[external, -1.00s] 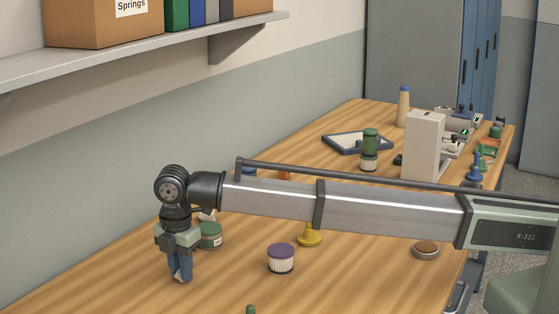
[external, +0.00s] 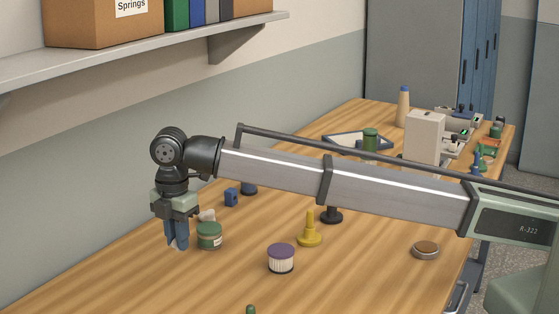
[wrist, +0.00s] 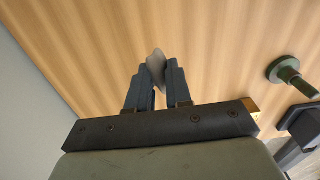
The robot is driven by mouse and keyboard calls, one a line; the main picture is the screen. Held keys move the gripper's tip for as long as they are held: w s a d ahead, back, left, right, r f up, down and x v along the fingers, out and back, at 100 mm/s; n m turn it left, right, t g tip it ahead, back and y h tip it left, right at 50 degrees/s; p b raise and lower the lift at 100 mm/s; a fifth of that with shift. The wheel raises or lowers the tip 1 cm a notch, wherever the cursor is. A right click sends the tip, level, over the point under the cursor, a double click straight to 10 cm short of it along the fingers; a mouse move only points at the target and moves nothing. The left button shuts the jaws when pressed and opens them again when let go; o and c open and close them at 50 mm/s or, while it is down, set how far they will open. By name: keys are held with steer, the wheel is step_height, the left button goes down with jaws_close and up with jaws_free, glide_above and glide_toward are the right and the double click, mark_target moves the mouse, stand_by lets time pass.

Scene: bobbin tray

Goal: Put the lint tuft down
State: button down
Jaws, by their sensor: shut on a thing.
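My gripper (external: 177,244) points down over the left part of the wooden bench, left of a green-lidded jar. In the wrist view, its blue fingers (wrist: 157,75) are shut on a small pale grey tuft, the lint tuft (wrist: 155,62), which sticks out past the fingertips. In the external view the fingers hide the tuft. I cannot tell whether the tuft touches the bench.
The bench front left (external: 110,285) is clear.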

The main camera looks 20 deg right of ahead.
steer(key=shift+w+r, duration=0.1)
steer(key=shift+r, duration=0.85)
steer(key=w+d+m, duration=0.1)
steer(key=w+d, duration=0.2)
steer(key=w, duration=0.5)
glide_above(257, 215)
steer(key=shift+n, duration=0.4)
steer(key=shift+w+f, duration=0.1)
steer(key=shift+f, duration=4.75)
steer(key=shift+f, duration=0.1)
steer(key=c, duration=1)
jaws_free()
steer(key=shift+c, duration=0.2)
